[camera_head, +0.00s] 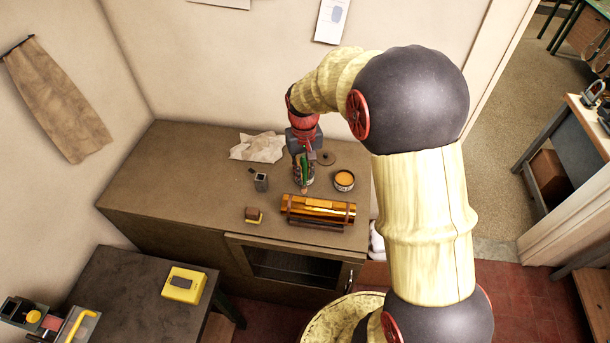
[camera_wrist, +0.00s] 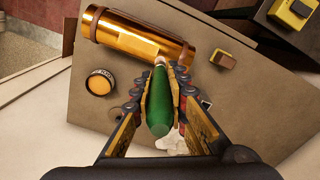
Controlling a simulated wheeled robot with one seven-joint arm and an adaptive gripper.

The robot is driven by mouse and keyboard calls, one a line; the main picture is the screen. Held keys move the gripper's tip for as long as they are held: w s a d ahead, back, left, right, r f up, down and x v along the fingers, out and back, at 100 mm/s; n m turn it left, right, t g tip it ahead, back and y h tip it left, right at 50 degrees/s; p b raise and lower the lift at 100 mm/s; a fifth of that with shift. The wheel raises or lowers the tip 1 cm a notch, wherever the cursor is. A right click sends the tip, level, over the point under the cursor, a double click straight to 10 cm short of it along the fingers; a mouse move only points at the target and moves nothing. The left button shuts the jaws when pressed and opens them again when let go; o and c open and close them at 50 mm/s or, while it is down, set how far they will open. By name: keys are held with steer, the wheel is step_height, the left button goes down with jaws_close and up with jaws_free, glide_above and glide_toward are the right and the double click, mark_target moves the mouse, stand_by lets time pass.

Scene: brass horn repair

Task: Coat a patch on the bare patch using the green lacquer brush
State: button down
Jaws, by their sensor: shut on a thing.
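My gripper (camera_head: 303,172) is shut on the green-handled brush (camera_wrist: 159,105), which also shows between the fingers in the head view (camera_head: 305,168). In the wrist view the gripper (camera_wrist: 160,95) holds the handle between both fingers, and the pale brush tip points toward the brass tube. The shiny brass tube (camera_head: 318,208) lies across the front of the bench, with dark straps near its ends; it also shows in the wrist view (camera_wrist: 137,36). A lighter area, possibly the bare patch (camera_head: 322,203), shows on its top. Whether the tip touches the tube is unclear.
An open pot of orange liquid (camera_head: 344,180) stands behind the tube at right. A small metal cup (camera_head: 261,182) and a brown-and-yellow block (camera_head: 253,215) are at left. Crumpled cloth (camera_head: 257,147) lies behind. The bench top (camera_head: 185,180) is clear at far left.

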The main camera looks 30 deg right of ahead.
mark_target(305, 166)
steer(key=shift+r+p, duration=0.7)
steer(key=shift+r, duration=0.8)
